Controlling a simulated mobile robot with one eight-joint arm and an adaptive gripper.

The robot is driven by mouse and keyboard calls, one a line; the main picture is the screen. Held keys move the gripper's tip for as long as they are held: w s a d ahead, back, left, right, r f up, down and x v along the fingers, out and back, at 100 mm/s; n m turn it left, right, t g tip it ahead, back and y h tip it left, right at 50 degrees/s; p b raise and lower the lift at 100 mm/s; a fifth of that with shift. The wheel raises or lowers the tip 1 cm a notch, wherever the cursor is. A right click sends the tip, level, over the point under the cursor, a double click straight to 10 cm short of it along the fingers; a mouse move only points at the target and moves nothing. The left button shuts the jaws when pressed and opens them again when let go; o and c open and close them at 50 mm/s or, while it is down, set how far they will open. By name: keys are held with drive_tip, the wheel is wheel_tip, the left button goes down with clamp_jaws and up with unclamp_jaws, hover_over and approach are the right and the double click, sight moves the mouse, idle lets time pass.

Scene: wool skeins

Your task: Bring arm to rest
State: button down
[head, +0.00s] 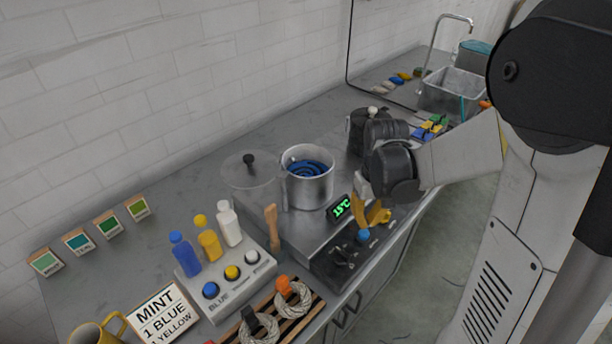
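My arm reaches in from the right.
A steel pot (309,188) with blue contents stands on the hotplate, near a green "15°C" display (341,207). A glass lid (249,170), dye bottles (208,244), wool skeins (293,297) and a recipe sign (163,313) are left. A sink (452,92) is behind.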

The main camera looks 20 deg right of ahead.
wheel_tip(320, 180, up, 3)
drive_tip(key=shift+f+p, duration=0.15)
drive_tip(key=shift+p, duration=0.6)
drive_tip(key=shift+f, duration=0.1)
drive_tip(key=s+a+r+t, duration=0.3)
drive_tip(key=s+a+r, duration=0.1)
drive_tip(key=r, duration=0.3)
drive_tip(key=s+a+r+t, duration=0.4)
drive_tip(key=a+r, duration=0.2)
drive_tip(key=shift+s+a+r, duration=0.15)
drive_tip(key=shift+s+r, duration=0.1)
drive_tip(key=shift+r, duration=0.1)
